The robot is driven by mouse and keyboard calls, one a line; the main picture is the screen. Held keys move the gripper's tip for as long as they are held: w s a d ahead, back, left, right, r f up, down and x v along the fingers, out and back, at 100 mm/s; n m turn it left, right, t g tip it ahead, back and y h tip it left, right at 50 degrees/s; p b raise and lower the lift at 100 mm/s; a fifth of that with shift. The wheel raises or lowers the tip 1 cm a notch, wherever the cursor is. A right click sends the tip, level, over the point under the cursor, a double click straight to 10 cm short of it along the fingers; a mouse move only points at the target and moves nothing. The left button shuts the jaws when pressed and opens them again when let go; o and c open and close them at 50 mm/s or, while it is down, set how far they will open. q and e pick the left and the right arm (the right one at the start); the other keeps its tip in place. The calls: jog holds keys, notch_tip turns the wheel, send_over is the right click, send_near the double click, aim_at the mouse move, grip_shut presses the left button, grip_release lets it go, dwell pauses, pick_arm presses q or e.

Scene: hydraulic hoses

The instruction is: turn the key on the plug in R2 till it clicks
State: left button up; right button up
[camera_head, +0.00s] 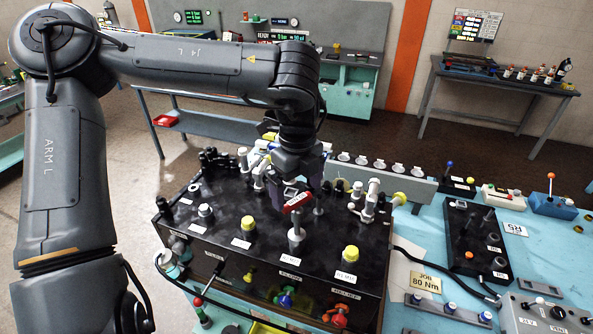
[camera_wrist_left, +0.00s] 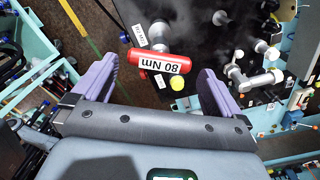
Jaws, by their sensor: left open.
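A red key (camera_head: 298,201) marked "80 Nm" stands on a grey plug (camera_head: 296,238) in the top of the black block (camera_head: 220,250). My left gripper (camera_head: 296,190) points down at the key from above. In the left wrist view, the red key (camera_wrist_left: 160,62) lies crosswise between the two purple fingertips, with a gap on each side. The gripper is open and holds nothing. Part of the key is hidden by the gripper in the head view. I cannot read which port label belongs to this plug. My right gripper is not in view.
Yellow-capped fittings (camera_head: 350,255) and a grey plug (camera_head: 205,212) stand beside it on the block. Grey pipe fittings (camera_head: 371,197) rise behind on the right. A black lever box (camera_head: 477,243) and an "80 Nm" job card (camera_head: 425,282) lie on the blue bench to the right.

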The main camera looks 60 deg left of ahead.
aim_at(297, 199)
pick_arm(q)
jog(key=shift+f, duration=2.2)
jog(key=c, duration=1)
jog(key=shift+p, duration=0.4)
jog(key=m+p, duration=0.1)
jog(key=m, duration=0.2)
jog(key=shift+r, duration=0.1)
jog(key=shift+m+p, duration=0.55)
jog(key=shift+m, duration=0.95)
